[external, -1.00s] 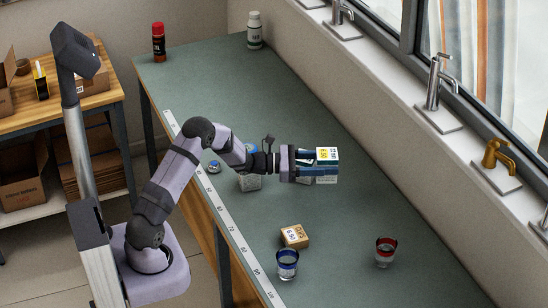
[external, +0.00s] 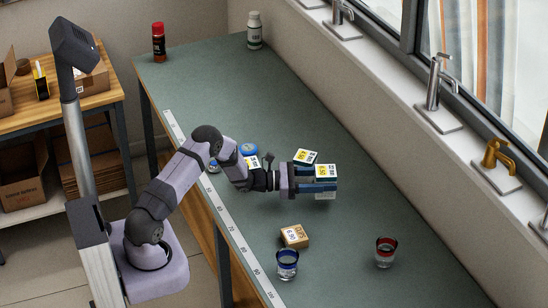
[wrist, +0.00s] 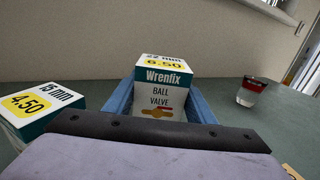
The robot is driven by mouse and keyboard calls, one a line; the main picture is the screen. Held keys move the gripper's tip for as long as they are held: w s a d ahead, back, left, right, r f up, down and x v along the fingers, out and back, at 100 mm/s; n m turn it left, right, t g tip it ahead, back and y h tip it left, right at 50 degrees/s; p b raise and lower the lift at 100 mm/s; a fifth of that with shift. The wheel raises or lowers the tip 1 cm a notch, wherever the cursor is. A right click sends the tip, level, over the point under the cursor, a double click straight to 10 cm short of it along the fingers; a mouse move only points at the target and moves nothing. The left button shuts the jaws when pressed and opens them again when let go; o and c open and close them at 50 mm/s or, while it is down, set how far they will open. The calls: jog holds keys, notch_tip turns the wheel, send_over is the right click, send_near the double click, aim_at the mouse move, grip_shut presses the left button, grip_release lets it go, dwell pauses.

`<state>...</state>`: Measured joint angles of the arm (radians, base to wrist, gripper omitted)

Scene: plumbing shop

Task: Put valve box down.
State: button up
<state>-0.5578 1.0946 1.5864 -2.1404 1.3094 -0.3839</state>
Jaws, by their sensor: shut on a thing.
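The held valve box (external: 326,171) is white and teal with a yellow price label. In the wrist view the same box (wrist: 162,92) reads "Wrenfix ball valve", with 22 mm and 6.50 on top. My gripper (external: 322,183) is shut on it, with blue fingers on both sides. The box is upright, low over or on the green bench; I cannot tell whether it touches. A second valve box (external: 306,156) stands just behind it, turned at an angle. In the wrist view that box (wrist: 42,108) is at the left, marked 15 mm and 4.50.
A small brown box (external: 294,236), a blue-banded cup (external: 287,264) and a red-banded cup (external: 386,252) stand nearer the front. A blue round item (external: 248,149) is beside my arm. A measuring strip (external: 232,223) runs along the bench edge. The bench (external: 360,205) right of the gripper is clear.

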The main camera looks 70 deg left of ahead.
jog(key=shift+f+p, duration=0.5)
jog(key=shift+f, duration=1.5)
jog(key=shift+f, duration=0.15)
jog(key=o, duration=1.3)
jog(key=shift+r, duration=0.2)
jog(key=b+v, duration=0.2)
jog(key=v, duration=0.4)
jog(key=shift+s+a+f, duration=0.15)
jog(key=shift+s, duration=0.05)
jog(key=shift+s+a, duration=0.15)
jog(key=shift+s, duration=0.4)
